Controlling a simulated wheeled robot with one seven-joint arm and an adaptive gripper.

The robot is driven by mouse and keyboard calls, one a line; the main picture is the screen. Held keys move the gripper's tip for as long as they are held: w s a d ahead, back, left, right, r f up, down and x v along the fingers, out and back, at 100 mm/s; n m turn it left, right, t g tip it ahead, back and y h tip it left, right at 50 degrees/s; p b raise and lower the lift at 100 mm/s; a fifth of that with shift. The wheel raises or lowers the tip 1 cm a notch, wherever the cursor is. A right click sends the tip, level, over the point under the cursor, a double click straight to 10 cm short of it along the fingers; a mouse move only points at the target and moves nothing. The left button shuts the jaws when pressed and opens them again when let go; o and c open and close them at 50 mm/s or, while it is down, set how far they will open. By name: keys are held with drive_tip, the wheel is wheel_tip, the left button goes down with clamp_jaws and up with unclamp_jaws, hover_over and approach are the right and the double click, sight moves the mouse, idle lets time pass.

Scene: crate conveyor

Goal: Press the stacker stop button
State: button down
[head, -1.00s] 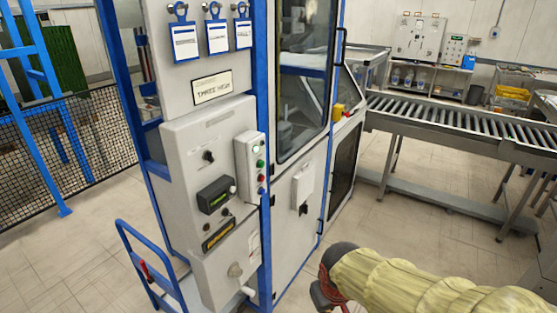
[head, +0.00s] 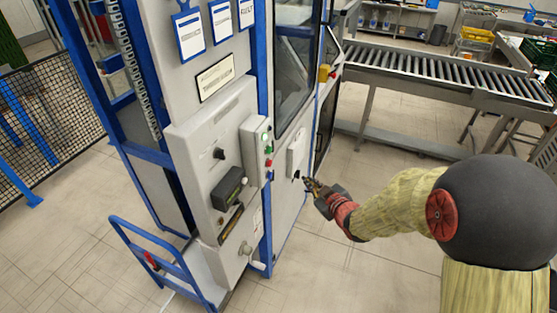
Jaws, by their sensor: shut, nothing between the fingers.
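A grey push-button box (head: 254,150) is mounted on the side edge of the stacker cabinet (head: 190,150) in the head view. It carries a column of small buttons, with a green one above a red button (head: 268,162). Their labels are too small to read. My gripper (head: 306,182) is shut and empty, to the right of and a little below the box in the picture. It appears in front of the cabinet door, near a grey latch box (head: 297,155). A gap shows between my fingertips and the button box. I cannot tell whether the fingertips touch the door.
A yellow box with a red button (head: 324,73) sits further back on the cabinet. A roller conveyor (head: 440,77) runs behind. A blue-framed trolley (head: 150,255) stands at the cabinet's foot. The floor before the cabinet at right is clear.

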sight(270, 164)
drive_tip(key=shift+w+a+r+n+t+y, duration=0.15)
drive_tip(key=shift+a+r, duration=0.1)
drive_tip(key=shift+r, duration=0.25)
drive_tip(key=shift+a+r+n+t+y, duration=0.15)
drive_tip(key=shift+a+r, duration=0.05)
drive_tip(key=shift+r, duration=0.25)
drive_tip(key=w+a+b, duration=0.1)
drive_tip(key=w+a, duration=0.2)
drive_tip(key=a, duration=0.5)
drive_tip(key=shift+a+b, duration=0.2)
drive_tip(key=shift+b, duration=0.1)
idle(1.0)
drive_tip(key=shift+w+a+b, duration=0.1)
drive_tip(key=shift+a+b, duration=0.2)
